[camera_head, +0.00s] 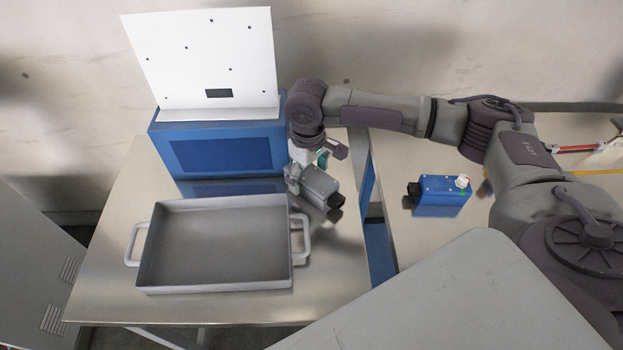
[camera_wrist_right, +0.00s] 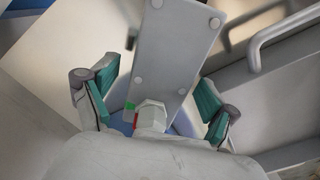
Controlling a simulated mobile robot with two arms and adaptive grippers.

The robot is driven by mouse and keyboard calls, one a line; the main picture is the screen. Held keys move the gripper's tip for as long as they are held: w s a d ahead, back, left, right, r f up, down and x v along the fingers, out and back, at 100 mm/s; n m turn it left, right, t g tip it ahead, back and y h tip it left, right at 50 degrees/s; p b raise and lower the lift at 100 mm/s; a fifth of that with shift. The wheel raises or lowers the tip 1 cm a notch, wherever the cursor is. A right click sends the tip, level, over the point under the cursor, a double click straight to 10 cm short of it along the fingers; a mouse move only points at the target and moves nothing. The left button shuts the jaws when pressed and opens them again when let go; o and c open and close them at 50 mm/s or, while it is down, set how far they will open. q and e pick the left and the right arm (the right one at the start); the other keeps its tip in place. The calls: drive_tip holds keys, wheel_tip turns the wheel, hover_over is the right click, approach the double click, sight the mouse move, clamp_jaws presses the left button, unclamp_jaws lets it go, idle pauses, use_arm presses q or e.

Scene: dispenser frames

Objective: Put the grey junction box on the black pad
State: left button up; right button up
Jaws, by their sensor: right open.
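The grey junction box (camera_head: 320,187) is on the metal table to the right of the grey tray, with a black connector on its right end. In the right wrist view the box (camera_wrist_right: 172,55) shows a flat grey lid with corner screws and a pale cable gland at its near end. My right gripper (camera_head: 308,168) is at the gland end of the box. Its teal-padded fingers (camera_wrist_right: 155,90) are open, one on each side of the box and gland, with gaps. The arm hides part of the box. I cannot clearly make out the black pad. My left gripper is not in view.
A grey two-handled tray (camera_head: 145,250) stands left of the box. Behind it is a blue dispenser (camera_head: 160,150) with an upright white panel (camera_head: 205,50) bearing a small black rectangle. A blue box (camera_head: 440,188) sits on the right table. Bare metal lies at the front.

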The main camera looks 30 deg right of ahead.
drive_tip(key=shift+f, duration=1)
drive_tip(key=c, duration=1.4)
drive_tip(key=shift+c, duration=0.6)
drive_tip(key=shift+w, duration=0.1)
drive_tip(key=shift+r, duration=0.15)
